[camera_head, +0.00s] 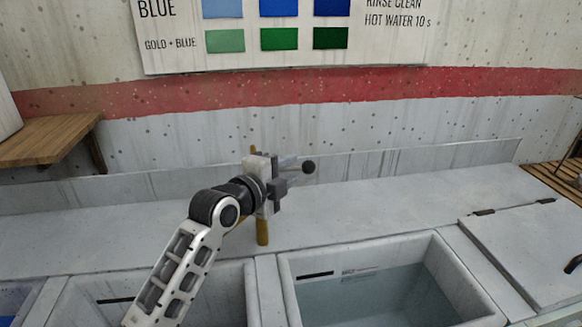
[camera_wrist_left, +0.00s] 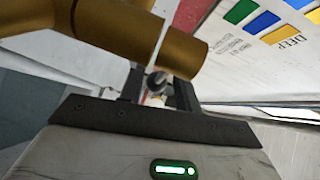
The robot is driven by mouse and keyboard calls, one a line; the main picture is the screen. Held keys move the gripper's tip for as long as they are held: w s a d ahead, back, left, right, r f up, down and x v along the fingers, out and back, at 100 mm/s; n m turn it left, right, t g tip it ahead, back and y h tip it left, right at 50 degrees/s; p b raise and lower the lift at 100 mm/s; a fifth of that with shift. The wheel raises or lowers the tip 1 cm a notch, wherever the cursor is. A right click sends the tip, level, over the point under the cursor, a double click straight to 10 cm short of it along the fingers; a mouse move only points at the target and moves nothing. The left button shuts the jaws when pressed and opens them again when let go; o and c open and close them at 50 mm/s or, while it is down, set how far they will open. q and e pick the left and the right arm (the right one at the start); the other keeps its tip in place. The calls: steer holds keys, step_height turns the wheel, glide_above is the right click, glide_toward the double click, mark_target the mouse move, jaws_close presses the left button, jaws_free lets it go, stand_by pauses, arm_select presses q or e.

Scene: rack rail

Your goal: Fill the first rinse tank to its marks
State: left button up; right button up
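A brass tap stands behind the tanks; its lower brass end (camera_head: 262,232) shows below my left gripper, and its thick pipe (camera_wrist_left: 130,28) crosses the top of the left wrist view. A lever's dark ball knob (camera_head: 308,167) shows beside the gripper, and the knob (camera_wrist_left: 157,82) lies between the fingers in the wrist view. My left gripper (camera_head: 284,178) is open, with gaps seen beside the knob. The right-hand tank (camera_head: 448,262) holds clear water and has a dark mark and small print inside. The left-hand tank (camera_head: 236,268) is partly hidden by my arm. My right gripper is out of view.
A pale lid (camera_head: 530,240) covers the counter at right. A wooden shelf (camera_head: 45,140) is at left, and a slatted wooden rack (camera_head: 555,180) at far right. A blue-filled basin (camera_head: 14,298) is at the lower left. A colour chart (camera_head: 280,58) hangs above.

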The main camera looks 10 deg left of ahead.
arm_select(q)
steer(key=shift+x, duration=0.75)
jaws_close()
